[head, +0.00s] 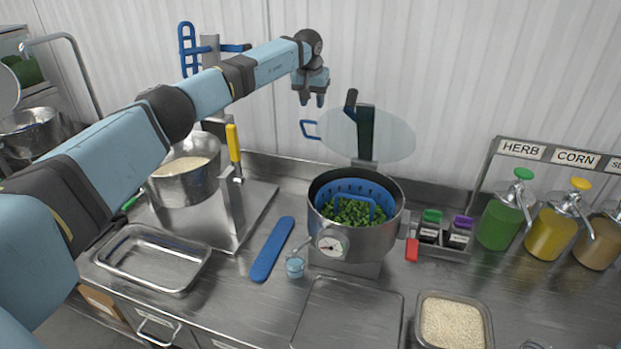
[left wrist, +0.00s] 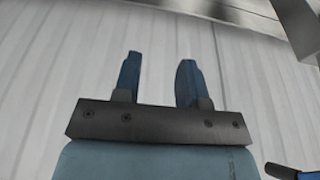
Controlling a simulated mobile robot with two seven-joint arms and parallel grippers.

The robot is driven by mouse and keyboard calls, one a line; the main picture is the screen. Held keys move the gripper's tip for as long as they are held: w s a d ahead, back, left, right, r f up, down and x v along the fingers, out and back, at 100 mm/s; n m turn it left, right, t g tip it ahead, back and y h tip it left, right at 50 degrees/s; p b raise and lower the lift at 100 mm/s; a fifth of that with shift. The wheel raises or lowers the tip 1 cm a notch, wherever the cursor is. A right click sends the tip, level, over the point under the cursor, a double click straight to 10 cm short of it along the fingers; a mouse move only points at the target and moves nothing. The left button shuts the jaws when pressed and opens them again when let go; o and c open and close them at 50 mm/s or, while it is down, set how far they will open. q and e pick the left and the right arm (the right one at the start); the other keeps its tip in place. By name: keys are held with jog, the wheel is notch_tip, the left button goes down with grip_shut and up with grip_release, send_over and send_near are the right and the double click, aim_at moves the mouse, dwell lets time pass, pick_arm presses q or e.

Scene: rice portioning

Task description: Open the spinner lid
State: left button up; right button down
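The spinner (head: 355,238) is a steel pot with a dial on its front and a blue basket (head: 340,188) of chopped greens inside. Its clear round lid (head: 390,136) stands raised behind the pot, with a blue handle (head: 309,129) at its left edge. The pot's mouth is uncovered. My left gripper (head: 312,100) is above and left of the lid, apart from it, with its fingers pointing down. In the left wrist view its two fingers (left wrist: 159,75) are spread with nothing between them. My right gripper is in neither view.
A steel pot of grain (head: 186,190) stands on the left beside a yellow-handled lever (head: 233,145). An empty tray (head: 153,258) and a blue paddle (head: 272,250) lie in front. Sauce dispensers (head: 545,238) line the right. A rice container (head: 453,322) sits front right.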

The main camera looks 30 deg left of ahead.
pick_arm(q)
notch_tip(320, 180, up, 10)
jog(key=p, duration=0.3)
jog(key=shift+p, duration=0.4)
jog(key=shift+f, duration=0.1)
dwell(0.3)
